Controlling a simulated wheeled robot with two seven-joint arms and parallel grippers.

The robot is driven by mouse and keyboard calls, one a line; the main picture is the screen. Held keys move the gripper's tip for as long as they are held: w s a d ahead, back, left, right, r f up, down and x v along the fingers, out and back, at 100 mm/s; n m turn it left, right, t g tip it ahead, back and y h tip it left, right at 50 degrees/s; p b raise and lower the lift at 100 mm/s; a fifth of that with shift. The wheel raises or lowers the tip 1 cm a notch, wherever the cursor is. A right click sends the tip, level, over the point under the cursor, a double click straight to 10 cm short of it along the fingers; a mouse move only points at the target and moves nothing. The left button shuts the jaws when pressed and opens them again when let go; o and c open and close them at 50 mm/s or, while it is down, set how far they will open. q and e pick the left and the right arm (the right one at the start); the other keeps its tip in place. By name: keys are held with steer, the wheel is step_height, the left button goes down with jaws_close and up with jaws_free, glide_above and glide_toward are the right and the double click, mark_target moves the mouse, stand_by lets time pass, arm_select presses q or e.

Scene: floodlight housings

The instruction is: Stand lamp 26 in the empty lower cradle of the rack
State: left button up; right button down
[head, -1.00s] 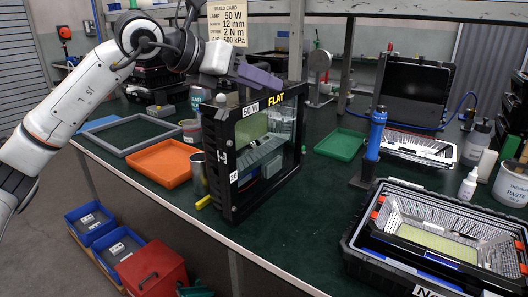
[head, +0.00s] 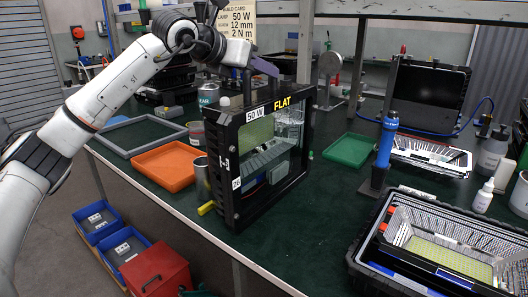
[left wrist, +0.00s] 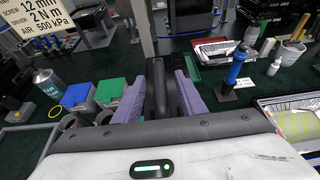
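A large black box frame with a clear front (head: 226,150) stands upright on the green bench in the head view. It bears the labels "50 W" and "FLAT", and a small lower tag seems to read 26. A black bar like a handle shows above it, also in the left wrist view (left wrist: 160,92). My left gripper (head: 265,66) is above the frame. Its purple fingers lie on either side of the bar, apparently open with narrow gaps. I cannot make out an empty rack cradle. My right gripper is not in view.
An orange tray (head: 165,181) lies left of the frame and a green tray (head: 349,150) to its right. A blue cylindrical tool (head: 387,140) stands further right, beside a black case (head: 362,262). Blue bins (head: 97,236) stand on the floor.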

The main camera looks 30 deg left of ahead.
arm_select(q)
steer(key=shift+w+f, duration=0.15)
steer(key=shift+w, duration=0.25)
jaws_close()
stand_by(1.1)
